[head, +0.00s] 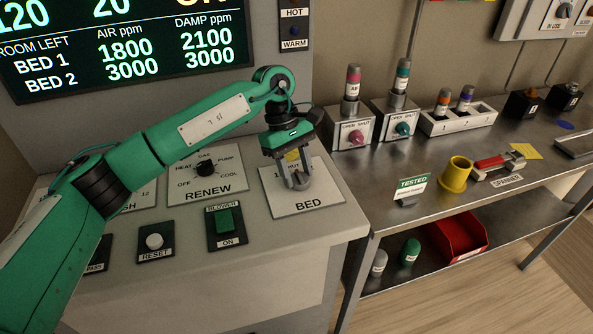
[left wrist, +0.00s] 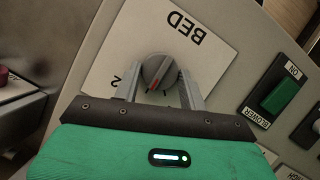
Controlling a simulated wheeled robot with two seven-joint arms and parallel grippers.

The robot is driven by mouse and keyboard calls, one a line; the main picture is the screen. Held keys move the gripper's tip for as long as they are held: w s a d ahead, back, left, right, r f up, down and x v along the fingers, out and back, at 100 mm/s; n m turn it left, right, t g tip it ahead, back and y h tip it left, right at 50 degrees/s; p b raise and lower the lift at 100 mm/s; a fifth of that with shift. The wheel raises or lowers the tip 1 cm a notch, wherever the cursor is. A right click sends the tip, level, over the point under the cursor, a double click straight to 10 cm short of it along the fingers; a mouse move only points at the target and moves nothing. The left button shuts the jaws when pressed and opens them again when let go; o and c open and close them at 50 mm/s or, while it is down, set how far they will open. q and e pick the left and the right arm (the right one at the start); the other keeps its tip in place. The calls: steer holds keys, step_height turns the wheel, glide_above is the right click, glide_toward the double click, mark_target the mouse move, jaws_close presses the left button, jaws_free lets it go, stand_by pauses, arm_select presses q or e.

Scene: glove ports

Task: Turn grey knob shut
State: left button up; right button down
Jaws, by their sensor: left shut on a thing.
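The grey knob (left wrist: 157,68) is a round dial with a red mark, on a white plate lettered BED (head: 315,203) on the sloping console. In the left wrist view it sits between the fingers of my left gripper (left wrist: 160,85), which is shut on it. In the head view my left gripper (head: 294,180) reaches down onto the knob, and its fingers hide most of it. The plate's numerals are partly covered by the gripper. My right gripper is not in view.
The console also holds a RENEW dial (head: 205,168), a green BLOWER switch (head: 225,220) and a white RESET button (head: 154,241). To the right, a steel bench carries OPEN/SHUT valve boxes with a pink knob (head: 356,137) and a teal knob (head: 402,129), and a yellow cup (head: 455,175).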

arm_select(q)
steer(key=o, duration=1)
steer(key=shift+c, duration=0.2)
steer(key=shift+r, duration=0.1)
steer(key=shift+w+a+r, duration=0.1)
steer(key=shift+w+r, duration=0.05)
steer(key=shift+r, duration=0.15)
steer(key=b+v, duration=0.1)
steer(key=v, duration=1.2)
steer(key=shift+b, duration=0.4)
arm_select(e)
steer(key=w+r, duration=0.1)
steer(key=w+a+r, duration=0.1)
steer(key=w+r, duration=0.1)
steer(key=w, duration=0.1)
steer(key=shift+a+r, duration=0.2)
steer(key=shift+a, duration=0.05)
